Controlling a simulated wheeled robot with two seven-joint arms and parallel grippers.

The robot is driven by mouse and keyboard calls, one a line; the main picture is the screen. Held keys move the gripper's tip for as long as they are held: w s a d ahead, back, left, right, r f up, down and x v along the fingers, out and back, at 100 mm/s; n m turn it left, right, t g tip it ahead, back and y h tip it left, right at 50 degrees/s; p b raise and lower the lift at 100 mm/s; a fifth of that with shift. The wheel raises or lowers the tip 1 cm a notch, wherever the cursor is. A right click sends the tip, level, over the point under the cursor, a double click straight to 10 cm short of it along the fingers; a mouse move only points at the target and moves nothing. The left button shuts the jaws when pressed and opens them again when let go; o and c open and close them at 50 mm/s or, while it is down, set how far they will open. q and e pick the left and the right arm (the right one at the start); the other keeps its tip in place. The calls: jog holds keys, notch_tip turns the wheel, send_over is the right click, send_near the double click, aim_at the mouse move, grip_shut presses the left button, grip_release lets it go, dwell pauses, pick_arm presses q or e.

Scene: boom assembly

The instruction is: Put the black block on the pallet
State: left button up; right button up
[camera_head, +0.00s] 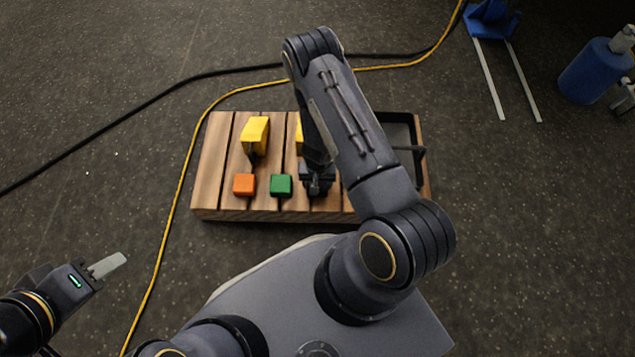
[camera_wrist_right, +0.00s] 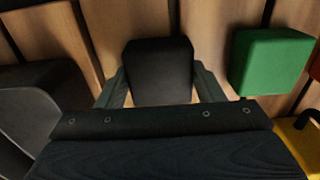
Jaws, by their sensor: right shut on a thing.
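The black block (camera_wrist_right: 160,70) is between the two fingers of my right gripper (camera_wrist_right: 160,88) in the right wrist view, and the gripper is shut on it. The block is over the boards of the wooden pallet (camera_head: 213,165); I cannot tell whether it touches them. In the head view my right gripper (camera_head: 318,186) points down over the pallet, right of the green block (camera_head: 281,185), and its arm hides much of the area. My left gripper (camera_head: 107,266) is off the pallet at lower left, apparently empty; its fingers show as one pale bar.
An orange block (camera_head: 244,184) and a yellow object (camera_head: 254,135) are on the pallet's left half. A second yellow object (camera_head: 299,138) is partly hidden by my arm. A black tray (camera_head: 407,128) is at the pallet's right. Cables (camera_head: 185,165) cross the floor.

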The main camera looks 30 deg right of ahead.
jog(key=shift+f, duration=0.2)
jog(key=o, duration=1.1)
jog(key=shift+r, duration=0.1)
